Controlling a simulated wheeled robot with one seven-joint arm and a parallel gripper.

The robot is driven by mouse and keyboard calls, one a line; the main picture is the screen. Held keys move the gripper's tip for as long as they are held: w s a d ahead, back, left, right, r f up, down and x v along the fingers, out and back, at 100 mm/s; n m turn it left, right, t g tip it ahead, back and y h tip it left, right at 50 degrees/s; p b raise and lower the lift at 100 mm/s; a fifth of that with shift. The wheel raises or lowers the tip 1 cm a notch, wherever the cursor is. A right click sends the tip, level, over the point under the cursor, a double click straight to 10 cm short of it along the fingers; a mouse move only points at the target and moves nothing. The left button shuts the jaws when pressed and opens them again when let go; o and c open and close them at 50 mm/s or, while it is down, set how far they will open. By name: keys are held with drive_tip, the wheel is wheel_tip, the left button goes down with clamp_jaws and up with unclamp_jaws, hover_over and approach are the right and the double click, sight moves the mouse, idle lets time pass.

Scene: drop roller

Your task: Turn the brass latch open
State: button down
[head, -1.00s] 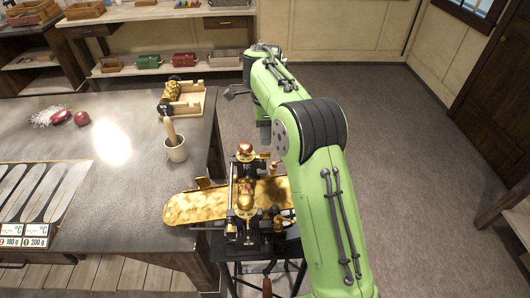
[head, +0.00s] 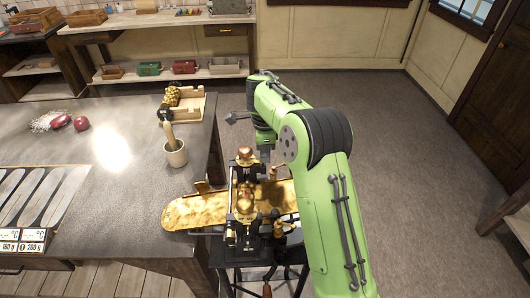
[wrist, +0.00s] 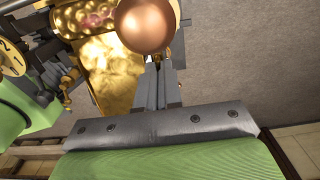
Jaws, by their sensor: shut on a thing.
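The drop roller (head: 246,200), a dark frame with brass and copper parts, stands at the table's right edge. A long golden tray (head: 195,212) runs through it. In the wrist view my gripper (wrist: 160,66) has its fingers close together, shut on a small brass piece (wrist: 157,58) that looks like the latch. Most of this piece is hidden by the fingers and a round copper knob (wrist: 146,25) just past the tips. In the head view my arm and wrist hide the fingertips, so how far the latch is turned cannot be told.
A mortar with a pestle (head: 175,153) and a wooden tray (head: 190,104) stand on the grey table (head: 110,195) left of the roller. Several moulds (head: 40,195) lie at the far left. The floor right of my arm is clear.

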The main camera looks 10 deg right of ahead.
drive_tip(key=shift+n, duration=0.3)
drive_tip(key=n+p, duration=0.2)
drive_tip(key=n, duration=0.2)
drive_tip(key=shift+w+r+n, duration=0.1)
drive_tip(key=shift+w+n, duration=0.05)
drive_tip(key=shift+n, duration=0.15)
drive_tip(key=n+p, duration=0.2)
drive_tip(key=n, duration=0.3)
drive_tip(key=shift+w+n, duration=0.1)
drive_tip(key=shift+n, duration=0.2)
drive_tip(key=n+p, duration=0.1)
drive_tip(key=n, duration=0.2)
drive_tip(key=shift+w+a, duration=0.1)
drive_tip(key=shift+a, duration=0.05)
drive_tip(key=shift+a+n, duration=0.1)
drive_tip(key=shift+n, duration=2.1)
drive_tip(key=c, duration=1.3)
unclamp_jaws()
